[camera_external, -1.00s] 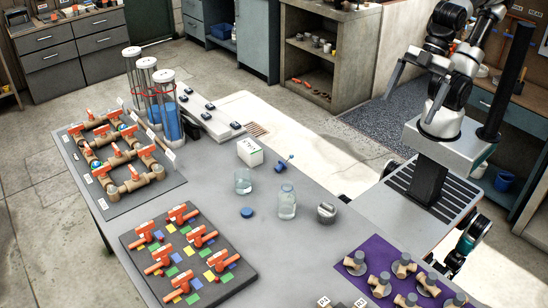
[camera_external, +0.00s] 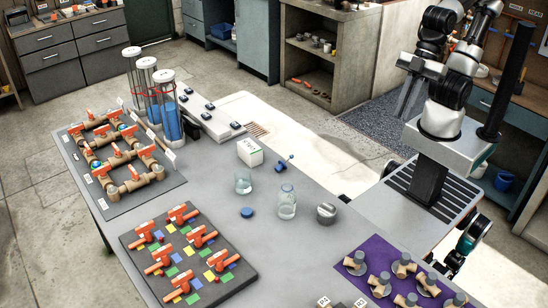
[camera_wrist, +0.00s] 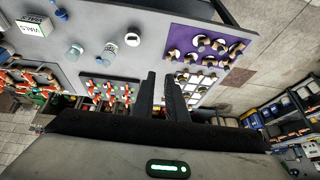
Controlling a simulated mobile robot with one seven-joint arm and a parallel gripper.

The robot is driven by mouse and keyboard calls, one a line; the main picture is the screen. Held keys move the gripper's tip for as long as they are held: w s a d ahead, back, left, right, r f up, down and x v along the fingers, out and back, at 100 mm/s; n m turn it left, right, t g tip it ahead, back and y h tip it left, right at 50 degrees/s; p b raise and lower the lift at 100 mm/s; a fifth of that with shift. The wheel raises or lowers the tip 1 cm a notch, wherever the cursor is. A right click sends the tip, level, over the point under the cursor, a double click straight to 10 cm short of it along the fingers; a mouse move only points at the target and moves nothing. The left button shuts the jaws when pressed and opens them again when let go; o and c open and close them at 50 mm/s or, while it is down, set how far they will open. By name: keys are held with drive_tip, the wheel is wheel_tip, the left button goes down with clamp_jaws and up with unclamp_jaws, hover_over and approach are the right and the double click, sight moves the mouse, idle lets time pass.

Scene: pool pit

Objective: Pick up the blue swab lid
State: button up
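A small blue lid with a thin stem (camera_external: 284,163), the likely swab lid, lies on the grey table just right of the white box in the external view. It seems to show at the upper left in the wrist view (camera_wrist: 61,15). A flat round blue lid (camera_external: 247,212) lies nearer the front, left of the glass jar (camera_external: 287,203). My gripper (camera_external: 405,108) is raised beyond the table's right edge, well away from both lids. Its two dark fingers (camera_wrist: 160,76) are apart with nothing between them.
Orange-handled valves on a dark board (camera_external: 240,285) lie at the front. A purple mat (camera_external: 347,249) with fittings is at the right.

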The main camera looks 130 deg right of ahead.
drive_tip(key=w+d+f+g, duration=0.1)
drive_tip(key=w+d+f, duration=0.25)
drive_tip(key=f, duration=0.35)
drive_tip(key=w+d+f, duration=0.3)
drive_tip(key=w+f, duration=0.1)
drive_tip(key=f, duration=0.2)
drive_tip(key=s+d+f+n+g+h, duration=0.1)
drive_tip(key=d+f+h, duration=0.3)
drive_tip(key=d, duration=0.6)
drive_tip(key=s+d+f+n+g+h, duration=0.1)
drive_tip(key=s+d+f+n+h, duration=0.2)
drive_tip(key=d, duration=0.8)
drive_tip(key=shift+m+g, duration=0.3)
drive_tip(key=shift+m, duration=0.4)
drive_tip(key=b+x, duration=0.1)
drive_tip(key=x, duration=0.3)
drive_tip(key=b+x, duration=0.2)
drive_tip(key=x, duration=0.2)
drive_tip(key=w+b+x, duration=0.1)
drive_tip(key=x, duration=0.3)
drive_tip(key=shift+a+f+b, duration=0.15)
drive_tip(key=shift+f+b, duration=0.15)
drive_tip(key=shift+b, duration=0.05)
drive_tip(key=shift+w+b+x, duration=0.2)
drive_tip(key=shift+b+x, duration=0.1)
drive_tip(key=shift+x, duration=1.15)
drive_tip(key=shift+w+b+x, duration=0.25)
drive_tip(key=shift+b+x, duration=0.05)
drive_tip(key=shift+x, duration=1.1)
